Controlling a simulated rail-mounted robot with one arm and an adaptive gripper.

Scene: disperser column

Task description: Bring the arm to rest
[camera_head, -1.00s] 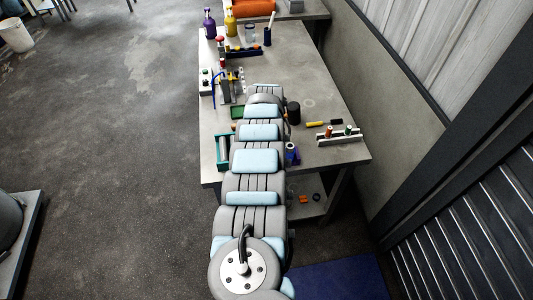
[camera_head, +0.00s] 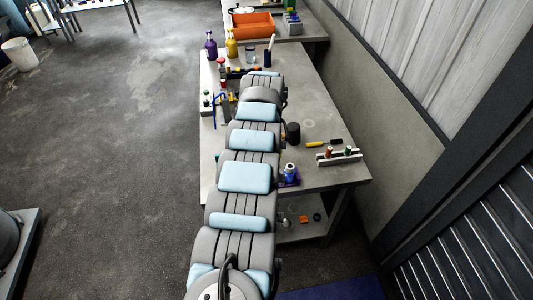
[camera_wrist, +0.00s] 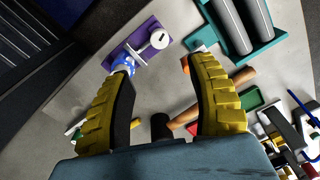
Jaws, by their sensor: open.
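My arm (camera_head: 244,177) reaches forward over the grey workbench (camera_head: 313,99) in the head view, and my own links hide its end there. In the wrist view my gripper (camera_wrist: 156,66) shows as two yellow ribbed fingers set wide apart, open and with nothing between the tips. It hangs above the bench top. Beyond the tips lies a purple holder (camera_wrist: 138,42) with a blue and white part. An orange-brown cylinder (camera_wrist: 226,86) lies close by the right finger, and I cannot tell if they touch.
A teal tray with grey cylinders (camera_wrist: 267,52) and a green tray (camera_wrist: 251,99) are at the right of the wrist view. In the head view, a dark cup (camera_head: 293,133) and a rack (camera_head: 339,156) stand right of my arm. Bottles (camera_head: 211,46) stand at the back.

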